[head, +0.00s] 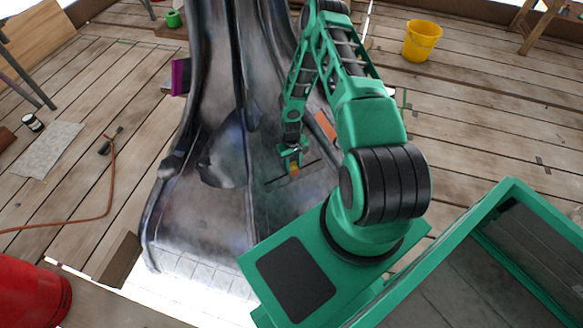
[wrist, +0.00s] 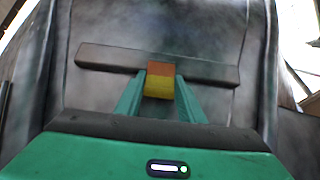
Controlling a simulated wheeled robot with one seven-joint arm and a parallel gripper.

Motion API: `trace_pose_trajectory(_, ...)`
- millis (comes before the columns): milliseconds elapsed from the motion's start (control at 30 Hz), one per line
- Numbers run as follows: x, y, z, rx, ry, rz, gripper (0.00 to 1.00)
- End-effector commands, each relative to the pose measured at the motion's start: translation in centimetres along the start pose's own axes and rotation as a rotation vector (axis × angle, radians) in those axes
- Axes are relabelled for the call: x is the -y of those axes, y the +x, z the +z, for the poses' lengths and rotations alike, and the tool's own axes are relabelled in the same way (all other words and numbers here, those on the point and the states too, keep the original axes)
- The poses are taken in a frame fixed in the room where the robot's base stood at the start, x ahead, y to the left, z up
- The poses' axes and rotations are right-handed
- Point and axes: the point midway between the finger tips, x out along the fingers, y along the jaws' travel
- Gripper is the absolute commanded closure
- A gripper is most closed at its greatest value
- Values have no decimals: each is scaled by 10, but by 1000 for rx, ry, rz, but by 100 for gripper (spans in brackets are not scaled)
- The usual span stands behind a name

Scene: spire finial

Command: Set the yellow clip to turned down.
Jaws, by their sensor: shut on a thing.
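The yellow clip (wrist: 160,88) is a small block, yellow on its near part and orange-red on its far part. It sits at the middle of a dark horizontal bar (wrist: 210,69) on the grey metal spire surface. My gripper (wrist: 160,86) has its two green fingers closed against the clip's sides in the wrist view. In the head view my gripper (head: 291,165) reaches down to the spire's lower flank, with the clip (head: 294,170) small between the fingertips. The fingers hide the clip's sides.
The dark metal spire (head: 200,220) stands on a plank deck. A yellow bucket (head: 422,40) is at the upper right, a red bucket (head: 35,298) at the lower left. An orange hose (head: 108,190) lies on the left planks. A purple piece (head: 180,76) juts from the spire's left side.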

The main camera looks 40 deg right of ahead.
Motion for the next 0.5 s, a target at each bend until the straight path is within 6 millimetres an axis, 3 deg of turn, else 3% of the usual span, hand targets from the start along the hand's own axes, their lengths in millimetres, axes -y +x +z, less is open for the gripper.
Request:
trace_pose_trajectory(367,0,0,-2,23,1,1,87)
trace_pose_trajectory(400,0,0,-2,23,1,1,63)
trace_pose_trajectory(467,0,0,-2,23,1,1,48)
trace_pose_trajectory(500,0,0,-2,23,1,1,46)
